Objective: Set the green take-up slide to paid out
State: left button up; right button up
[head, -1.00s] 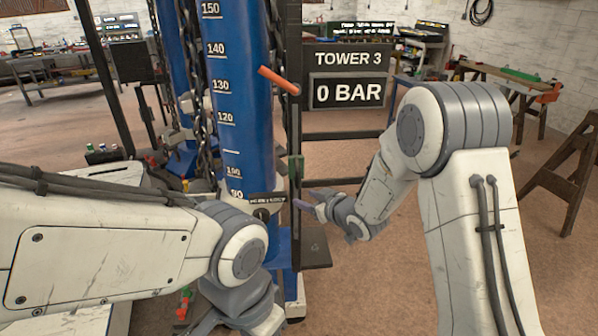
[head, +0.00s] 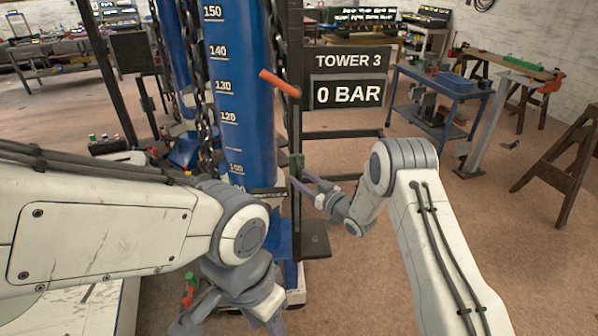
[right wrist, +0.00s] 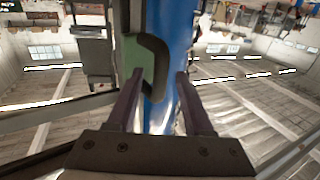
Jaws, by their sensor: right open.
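The green take-up slide (head: 297,162) sits on the dark upright rail beside the blue scaled column (head: 238,90). In the right wrist view it is a green block (right wrist: 132,58) with a dark curved handle (right wrist: 157,62). My right gripper (head: 300,188) is open just below and to the right of the slide in the head view. In the right wrist view its fingers (right wrist: 160,74) stand apart on either side of the handle's lower end; I cannot tell whether they touch it. My left gripper (head: 268,308) is low at the bottom centre, its jaws not clear.
An orange lever (head: 279,82) sticks out from the rail above the slide. A TOWER 3 panel (head: 348,62) reads 0 BAR. A dark plate (head: 315,240) juts out below. Chains hang beside the column. A blue cart (head: 440,100) stands farther back right. The floor between is clear.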

jog(key=shift+x, duration=0.85)
jog(key=shift+c, duration=0.4)
grip_shut()
dwell(0.5)
